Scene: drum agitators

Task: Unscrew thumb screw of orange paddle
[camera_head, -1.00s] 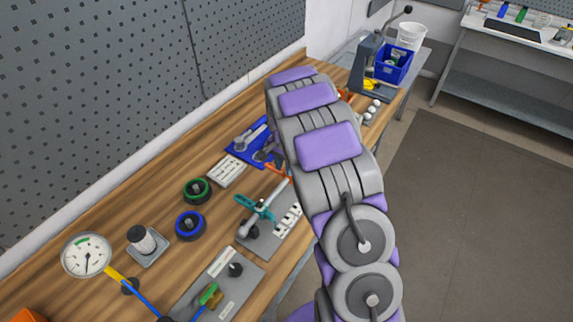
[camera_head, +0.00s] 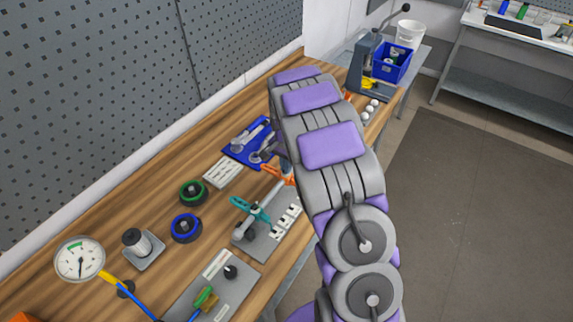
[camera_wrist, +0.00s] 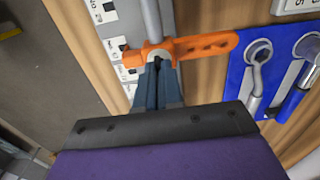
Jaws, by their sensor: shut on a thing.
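The orange paddle (camera_wrist: 205,47) is clamped on a grey shaft (camera_wrist: 151,18) in the wrist view. Part of it also shows beside my arm in the head view (camera_head: 275,172). My gripper (camera_wrist: 157,66) reaches the paddle's hub, its two dark fingers shut on the thumb screw there. The screw is mostly hidden between the fingertips. In the head view my arm hides the gripper. A teal paddle (camera_head: 250,209) sits lower on the shaft, over a grey base plate (camera_head: 265,245).
A blue tray with wrenches (camera_wrist: 242,78) lies close to the paddle's right in the wrist view. The bench edge is close under my arm.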

